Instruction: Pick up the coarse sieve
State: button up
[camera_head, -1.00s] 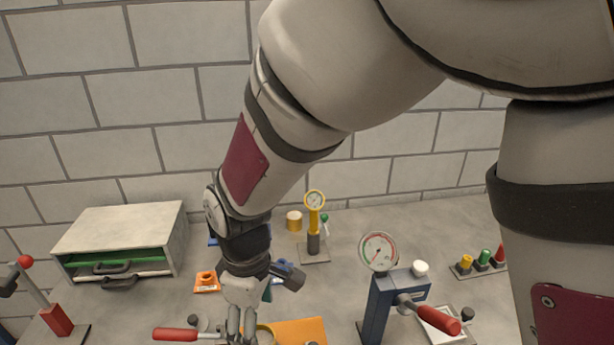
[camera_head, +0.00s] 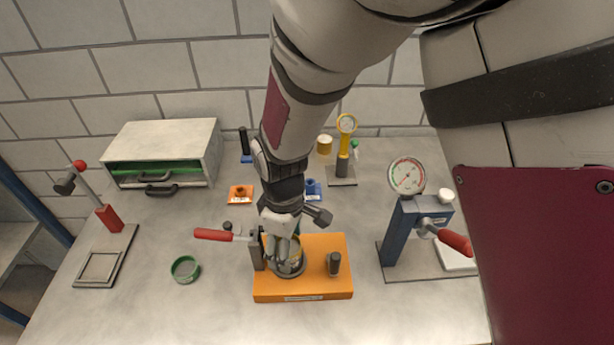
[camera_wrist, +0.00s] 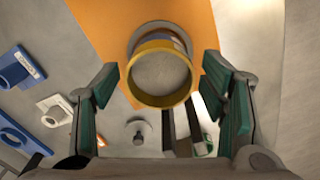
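A round ring with a yellow rim (camera_wrist: 162,72) and a pale disc inside sits on the orange base (camera_head: 315,285); it may be a sieve. My gripper (camera_head: 285,250) is directly over it in the head view and hides part of it. In the wrist view my gripper (camera_wrist: 163,100) is open, with one green-padded finger on each side of the ring and space between them. A small green-rimmed round sieve (camera_head: 185,269) lies on the table to the left. I cannot tell from the frames which of the two is the coarse one.
A clamp with a red handle (camera_head: 213,235) and a dark post (camera_head: 334,263) flank the ring on the base. A blue press with a gauge (camera_head: 407,177) stands to the right, a red-knobbed stand (camera_head: 108,217) to the left. The front table is clear.

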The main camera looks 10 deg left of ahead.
jog(key=c, duration=0.8)
